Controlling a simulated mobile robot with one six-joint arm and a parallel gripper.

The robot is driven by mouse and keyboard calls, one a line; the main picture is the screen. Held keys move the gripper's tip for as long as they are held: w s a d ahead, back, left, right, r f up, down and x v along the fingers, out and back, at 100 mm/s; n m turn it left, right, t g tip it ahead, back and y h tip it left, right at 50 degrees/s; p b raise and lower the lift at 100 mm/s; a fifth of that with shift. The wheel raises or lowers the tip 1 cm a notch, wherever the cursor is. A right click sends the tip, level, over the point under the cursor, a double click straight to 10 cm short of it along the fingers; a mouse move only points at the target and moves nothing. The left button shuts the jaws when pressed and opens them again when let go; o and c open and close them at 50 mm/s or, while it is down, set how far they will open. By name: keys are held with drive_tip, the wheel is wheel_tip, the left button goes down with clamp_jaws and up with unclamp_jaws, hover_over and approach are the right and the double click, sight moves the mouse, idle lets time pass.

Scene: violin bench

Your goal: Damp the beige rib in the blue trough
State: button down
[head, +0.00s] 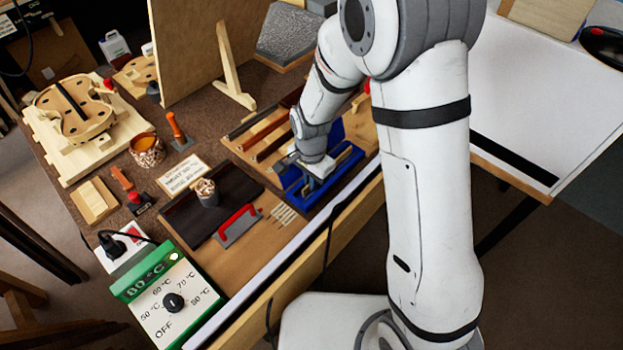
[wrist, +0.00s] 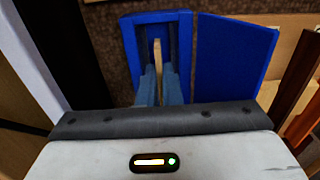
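The blue trough (head: 297,198) sits near the front edge of the bench, partly hidden by my arm in the head view. In the wrist view its walls (wrist: 131,40) frame a narrow space ahead of my fingers. My gripper (wrist: 160,85) points into the trough, with its two fingers close together. A thin beige rib (wrist: 157,55) stands edge-on between them and extends beyond their tips inside the trough. The gripper looks shut on it. The rib's lower edge is hidden, and I cannot tell whether there is water around it.
A flat blue panel (wrist: 232,55) lies beside the trough. Brown wooden strips (head: 272,142) lie behind it. A wooden board (head: 200,45) rises at the back.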

drive_tip(key=c, duration=1.5)
unclamp_jaws()
drive_tip(key=shift+c, duration=0.2)
wheel_tip(320, 180, up, 8)
drive_tip(key=s+d+r+n+t, duration=0.1)
drive_tip(key=s+d+r+n, duration=0.2)
drive_tip(key=s+d+r, duration=0.4)
drive_tip(key=s+d+r+n+t+p, duration=0.1)
drive_tip(key=s+d+r+n, duration=0.3)
drive_tip(key=s+d+r, duration=0.3)
drive_tip(key=d+r, duration=0.1)
drive_tip(key=d, duration=0.3)
drive_tip(key=shift+d+n+t, duration=0.3)
drive_tip(key=shift+d, duration=0.05)
